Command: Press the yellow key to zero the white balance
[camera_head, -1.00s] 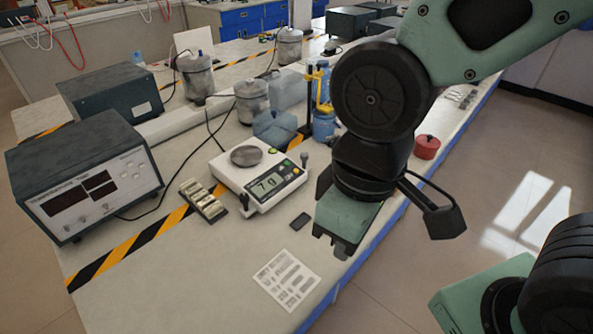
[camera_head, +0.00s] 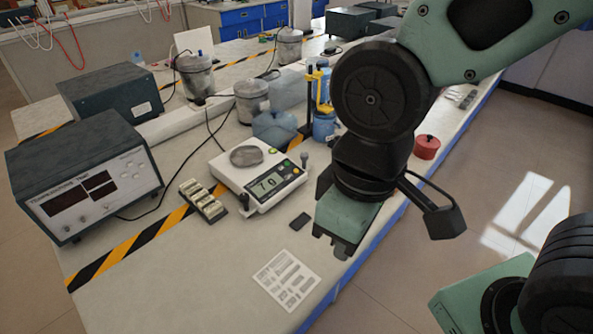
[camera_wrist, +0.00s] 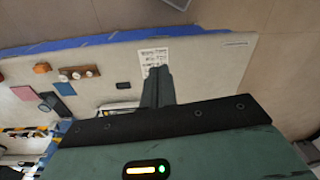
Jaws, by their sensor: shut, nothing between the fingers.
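The white balance (camera_head: 252,187) stands on the bench in the head view, with a grey round pan on top and a lit display. A small yellow key (camera_head: 296,171) appears on its front panel, right of the display; a green button sits farther back. My gripper (camera_head: 332,250) is right of and nearer than the balance, above the bench, apart from the key. In the wrist view my gripper's fingers (camera_wrist: 158,70) are shut together and empty. A pale edge left of the fingers may be the balance, mostly hidden by my gripper; the key cannot be made out there.
A printed sheet (camera_head: 287,280) and a small dark pad (camera_head: 300,221) lie near the balance. A rack of small cells (camera_head: 203,200) stands left of it. A blue bottle (camera_head: 323,125) and stand are behind. A red pot (camera_head: 427,147) sits by the bench's right edge.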

